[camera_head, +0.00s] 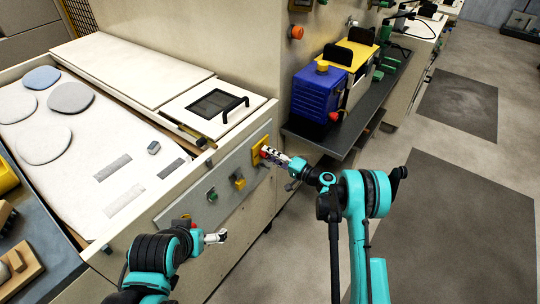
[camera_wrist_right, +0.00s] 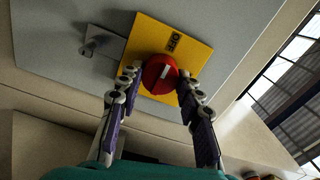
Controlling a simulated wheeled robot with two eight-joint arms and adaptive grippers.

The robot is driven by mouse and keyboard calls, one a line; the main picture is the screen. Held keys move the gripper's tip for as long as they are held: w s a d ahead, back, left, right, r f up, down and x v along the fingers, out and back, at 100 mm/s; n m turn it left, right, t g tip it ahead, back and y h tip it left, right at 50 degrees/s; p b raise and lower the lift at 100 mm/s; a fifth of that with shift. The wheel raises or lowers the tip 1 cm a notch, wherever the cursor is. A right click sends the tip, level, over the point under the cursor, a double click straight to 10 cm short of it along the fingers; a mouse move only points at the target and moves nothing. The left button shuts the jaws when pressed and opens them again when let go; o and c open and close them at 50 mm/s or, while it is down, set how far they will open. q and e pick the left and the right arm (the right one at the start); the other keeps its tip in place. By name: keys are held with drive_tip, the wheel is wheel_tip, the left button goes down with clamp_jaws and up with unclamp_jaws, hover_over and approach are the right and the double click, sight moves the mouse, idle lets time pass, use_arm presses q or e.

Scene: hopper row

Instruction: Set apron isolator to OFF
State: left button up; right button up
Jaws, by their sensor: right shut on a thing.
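The apron isolator is a red rotary knob (camera_wrist_right: 159,75) on a yellow plate (camera_wrist_right: 197,52), mounted on the grey panel. In the wrist view its white mark points up and slightly right, roughly toward the OFF lettering (camera_wrist_right: 174,42) on the plate. My right gripper (camera_wrist_right: 159,84) has a finger on each side of the knob and is shut on it. In the head view the right gripper (camera_head: 268,154) meets the yellow plate (camera_head: 257,147) and mostly hides the knob. My left gripper (camera_head: 215,237) hangs in front of the panel, away from the isolator; its finger gap is unclear.
A dark shelf (camera_head: 318,137) with a blue machine (camera_head: 318,92) juts out right of the panel. Open floor (camera_head: 445,185) lies to the right.

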drive_tip(key=o, duration=1.2)
drive_tip(key=shift+c, duration=0.2)
drive_tip(key=v, duration=1.2)
